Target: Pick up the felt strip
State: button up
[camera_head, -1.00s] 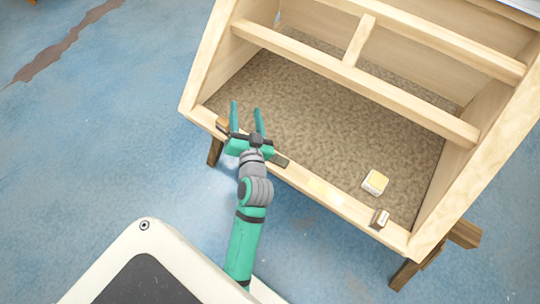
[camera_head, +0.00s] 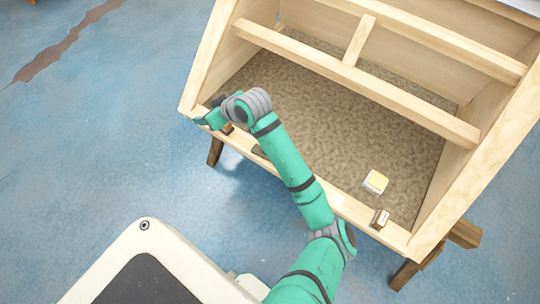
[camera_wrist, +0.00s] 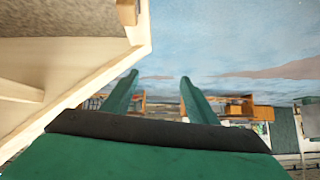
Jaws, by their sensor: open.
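A small flat dark grey piece (camera_head: 259,152) lies on the front rail of the wooden frame, partly behind my arm in the head view. It may be the felt strip, but I cannot tell for sure. My gripper (camera_head: 206,119) is at the left front corner of the frame, to the left of that piece. In the wrist view my gripper (camera_wrist: 159,76) has its two green fingers apart with nothing between them. They point outward past the frame.
The wooden frame (camera_head: 190,98) has crossbars above its brown floor (camera_head: 325,135). A brown block (camera_head: 228,129) sits at its left front edge. A yellow-and-white block (camera_head: 375,181) and a brown-and-white block (camera_head: 380,218) are at the right. Blue floor (camera_head: 90,150) is clear at left.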

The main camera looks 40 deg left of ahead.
jog(key=w+d+f+n+h, duration=0.2)
jog(key=d+f+h, duration=0.2)
jog(key=d, duration=0.3)
jog(key=h, duration=0.6)
send_near(256, 150)
jog(key=d+r, duration=0.3)
jog(key=d, duration=0.3)
jog(key=f, duration=0.5)
jog(key=shift+w+d+f, duration=0.2)
jog(key=shift+w+f, duration=0.15)
jog(key=shift+f, duration=0.05)
jog(key=f, duration=0.3)
jog(key=shift+w+a+f, duration=0.2)
jog(key=shift+a+f, duration=0.1)
jog(key=shift+f, duration=0.8)
jog(key=shift+c, duration=0.3)
jog(key=c, duration=1)
jog(key=shift+c, duration=0.3)
